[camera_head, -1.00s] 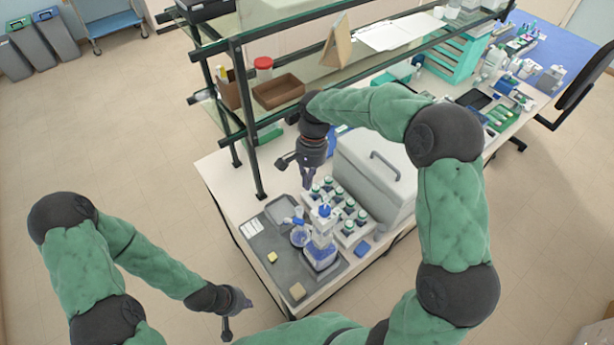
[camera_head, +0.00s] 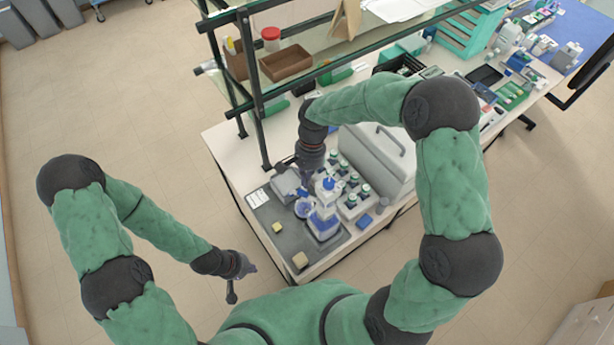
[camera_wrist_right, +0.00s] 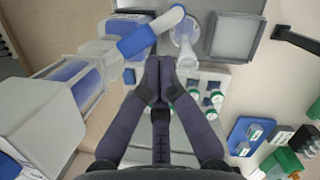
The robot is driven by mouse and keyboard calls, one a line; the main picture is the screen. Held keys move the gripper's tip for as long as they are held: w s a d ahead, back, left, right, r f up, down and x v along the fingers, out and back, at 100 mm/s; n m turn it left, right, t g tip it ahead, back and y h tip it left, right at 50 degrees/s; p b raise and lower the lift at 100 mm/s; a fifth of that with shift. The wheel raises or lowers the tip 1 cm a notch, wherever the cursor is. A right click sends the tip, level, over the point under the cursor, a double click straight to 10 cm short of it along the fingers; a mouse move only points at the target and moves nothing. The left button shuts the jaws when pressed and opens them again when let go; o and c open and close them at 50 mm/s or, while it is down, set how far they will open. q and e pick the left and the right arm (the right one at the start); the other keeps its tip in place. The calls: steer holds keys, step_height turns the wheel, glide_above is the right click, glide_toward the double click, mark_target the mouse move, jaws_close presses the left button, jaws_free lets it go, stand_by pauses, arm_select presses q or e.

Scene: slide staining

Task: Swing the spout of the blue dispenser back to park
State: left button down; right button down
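In the right wrist view the bottle (camera_wrist_right: 72,82) leans in from the left. Its blue spout (camera_wrist_right: 137,40) with a pale end points up and right. My right gripper (camera_wrist_right: 163,65) has its fingertips together, just below the spout and close to it; I cannot tell whether they touch. In the head view my right gripper (camera_head: 308,180) is low behind the dispenser, its tips partly hidden. My left gripper (camera_head: 240,278) hangs off the table, its opening unclear.
A rack of green-capped bottles (camera_head: 352,198) stands right of the dispenser, before a grey lidded box (camera_head: 375,155). A clear round vessel (camera_head: 304,207) is beside the dispenser. Small yellow (camera_head: 277,227) and tan (camera_head: 300,260) blocks lie on the tray. A shelf post (camera_head: 254,100) rises behind.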

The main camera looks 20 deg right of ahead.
mark_target(304, 196)
steer(key=shift+s+a+n, duration=0.35)
steer(key=shift+a+n, duration=0.15)
steer(key=shift+n, duration=0.3)
steer(key=s+a+n+h+b, duration=0.1)
steer(key=s+a+n+h, duration=0.1)
steer(key=s+n, duration=0.4)
steer(key=shift+a+n+h, duration=0.4)
steer(key=shift+a+n, duration=0.35)
steer(key=shift+n, duration=1.15)
steer(key=shift+s, duration=0.1)
steer(key=shift+d, duration=0.15)
steer(key=shift+w+d, duration=0.45)
steer(key=shift+d, duration=0.1)
